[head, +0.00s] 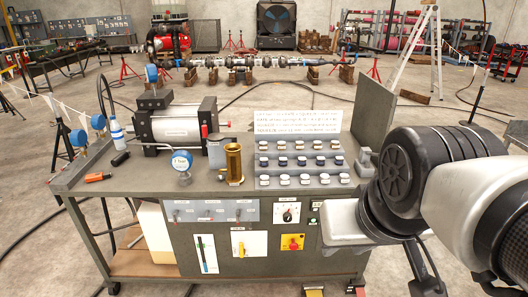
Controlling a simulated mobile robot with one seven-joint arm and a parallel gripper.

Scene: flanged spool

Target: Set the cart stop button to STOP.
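The cart (210,262) is a grey-green steel bench on casters. On its front panel, right of centre, a red button (292,243) sits on a yellow square plate; this looks like the stop button. It is too small to tell whether it is pressed in or out. Nothing touches it. My arm (402,170) reaches in from the right with a black joint and white links, over the cart's right end. My gripper is not clearly visible, so I cannot tell its state.
A black selector knob (287,212) is above the button and a yellow lever (241,247) to its left. The cart top holds a cylinder (177,124), a gauge (181,161), a brass cup (233,163), a stepped rack (302,181) and a sign (297,122). Floor behind is fairly open.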

